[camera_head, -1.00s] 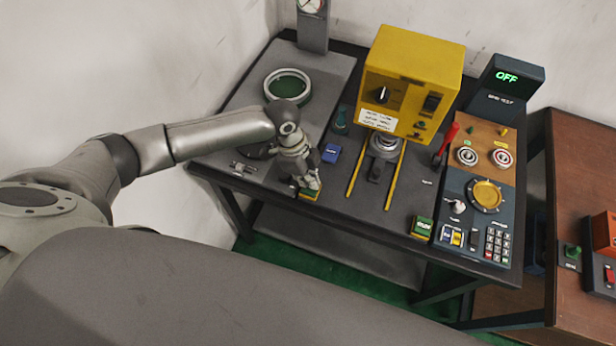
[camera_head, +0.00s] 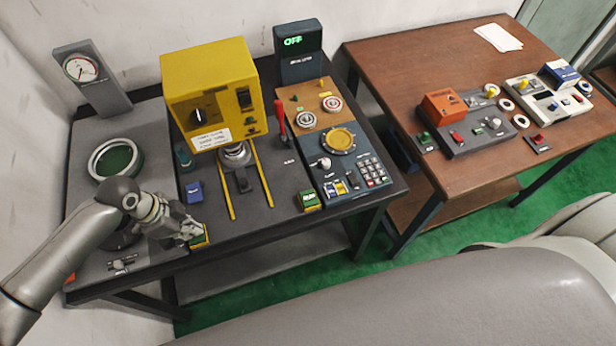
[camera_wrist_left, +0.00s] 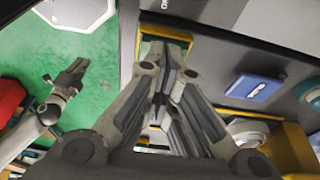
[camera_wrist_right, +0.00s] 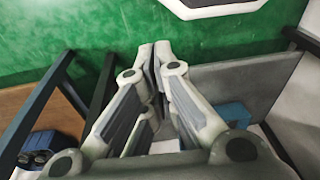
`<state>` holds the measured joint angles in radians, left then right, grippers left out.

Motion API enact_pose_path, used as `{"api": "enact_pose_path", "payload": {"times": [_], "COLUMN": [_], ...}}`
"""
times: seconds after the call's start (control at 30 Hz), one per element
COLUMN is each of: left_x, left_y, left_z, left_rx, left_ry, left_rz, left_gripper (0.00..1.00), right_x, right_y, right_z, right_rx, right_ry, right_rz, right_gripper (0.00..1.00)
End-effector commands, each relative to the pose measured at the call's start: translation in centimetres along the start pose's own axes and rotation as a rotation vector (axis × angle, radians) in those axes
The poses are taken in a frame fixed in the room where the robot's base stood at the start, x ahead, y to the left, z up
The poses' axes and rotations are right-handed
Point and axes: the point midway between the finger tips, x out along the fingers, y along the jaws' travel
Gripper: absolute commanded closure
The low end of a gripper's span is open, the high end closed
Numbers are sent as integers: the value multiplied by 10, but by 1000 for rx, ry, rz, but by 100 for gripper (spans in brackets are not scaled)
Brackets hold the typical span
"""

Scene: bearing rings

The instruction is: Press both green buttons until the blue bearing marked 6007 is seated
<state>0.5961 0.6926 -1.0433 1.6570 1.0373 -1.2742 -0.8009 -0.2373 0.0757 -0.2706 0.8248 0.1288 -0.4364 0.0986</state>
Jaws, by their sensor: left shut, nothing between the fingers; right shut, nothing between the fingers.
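My left gripper (camera_head: 190,232) is shut and empty at the left green button (camera_head: 201,238), a small yellow-edged box near the table's front edge. In the left wrist view its fingertips overlap that box (camera_wrist_left: 168,33); I cannot tell whether the button is pressed down. The right green button (camera_head: 309,200) stands uncovered at the front of the table. The yellow press (camera_head: 212,85) has a grey round part (camera_head: 234,154) under its head. I cannot make out a blue bearing or a 6007 mark. My right gripper (camera_wrist_right: 152,58) is shut and empty over green floor, outside the head view.
A blue labelled block (camera_head: 193,191) sits behind the left button. A red lever (camera_head: 281,118) and a panel with a keypad (camera_head: 370,172) stand right of the press. A large ring (camera_head: 116,160) lies at left. A brown table (camera_head: 400,70) with devices stands at right.

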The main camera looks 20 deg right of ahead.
Motion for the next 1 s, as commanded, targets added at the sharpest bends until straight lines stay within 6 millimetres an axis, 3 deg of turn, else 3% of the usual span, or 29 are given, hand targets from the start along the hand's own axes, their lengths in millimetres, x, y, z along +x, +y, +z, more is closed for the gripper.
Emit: {"api": "enact_pose_path", "payload": {"times": [0.03, 0.1, 0.3, 0.5, 0.7, 0.77, 0.8, 1.0], "left_x": [0, 0, 0, 0, 0, 0, 0, 0], "left_y": [0, 0, 0, 0, 0, 0, 0, 0], "left_z": [0, 0, 0, 0, 0, 0, 0, 0], "left_rx": [0, 0, 0, 0, 0, 0, 0, 0], "left_ry": [0, 0, 0, 0, 0, 0, 0, 0], "left_rz": [0, 0, 0, 0, 0, 0, 0, 0], "left_gripper": [100, 100, 100, 100, 100, 100, 100, 100], "right_x": [-8, -21, -74, -152, -246, -273, -289, -320], "right_y": [-16, -38, -108, -178, -228, -232, -224, -143], "right_z": [-32, -65, -146, -203, -229, -234, -238, -271], "right_rx": [30, 74, 162, 156, 28, -51, -130, -531], "right_ry": [18, 25, 19, -18, -69, -72, -64, 25], "right_rz": [-31, -77, -231, -393, -523, -538, -527, -362], "right_gripper": [100, 100, 100, 100, 100, 100, 100, 100]}}
